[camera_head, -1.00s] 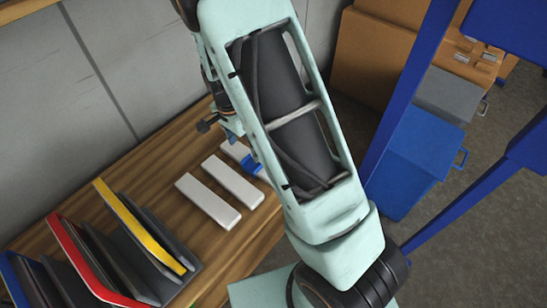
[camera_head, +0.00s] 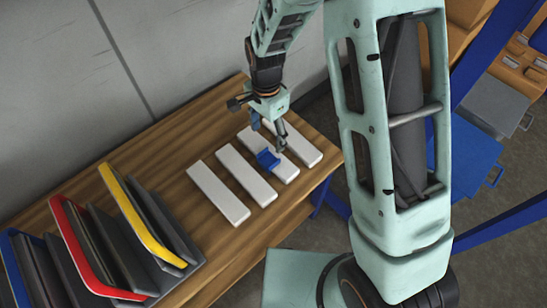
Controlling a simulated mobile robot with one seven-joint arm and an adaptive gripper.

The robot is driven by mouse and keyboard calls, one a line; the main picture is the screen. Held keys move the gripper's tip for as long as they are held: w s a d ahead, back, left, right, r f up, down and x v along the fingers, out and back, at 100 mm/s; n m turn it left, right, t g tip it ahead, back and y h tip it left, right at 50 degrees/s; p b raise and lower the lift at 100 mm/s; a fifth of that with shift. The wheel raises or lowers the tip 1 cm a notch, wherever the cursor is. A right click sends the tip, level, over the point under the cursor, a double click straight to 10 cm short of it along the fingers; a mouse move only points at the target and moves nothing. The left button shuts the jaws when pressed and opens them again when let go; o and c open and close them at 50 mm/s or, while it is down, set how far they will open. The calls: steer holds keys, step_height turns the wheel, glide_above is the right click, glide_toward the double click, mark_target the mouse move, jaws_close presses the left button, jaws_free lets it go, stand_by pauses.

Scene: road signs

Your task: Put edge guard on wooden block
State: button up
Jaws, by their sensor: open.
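Several long white blocks lie side by side on the wooden table; I see no block with a wooden look. One white block (camera_head: 286,169) has a small blue piece (camera_head: 267,160), perhaps the edge guard, resting across its middle. My gripper (camera_head: 268,136) points down just above and behind the blue piece. It is open, and I see nothing held in it. The other white blocks (camera_head: 218,192) (camera_head: 246,175) to the left and the block to the right (camera_head: 297,143) are bare.
Sign panels edged yellow (camera_head: 135,215), red (camera_head: 75,240) and blue (camera_head: 10,265) stand in a rack at the table's left. The grey wall (camera_head: 190,50) is behind. Blue posts and a blue bin (camera_head: 468,160) are at right. Bare wooden tabletop (camera_head: 165,150) lies behind the blocks.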

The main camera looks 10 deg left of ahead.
mark_target(270, 158)
step_height(270, 158, down, 4)
steer(key=shift+r, duration=0.2)
steer(key=shift+s+d+f+b, duration=0.15)
steer(key=shift+d+f+b, duration=0.1)
steer(key=shift+f, duration=1.1)
steer(key=shift+s+d+f+b, duration=0.1)
steer(key=shift+f+b, duration=0.15)
steer(key=shift+f, duration=1.1)
steer(key=shift+c, duration=0.4)
steer(key=c, duration=1.3)
steer(key=shift+r, duration=0.15)
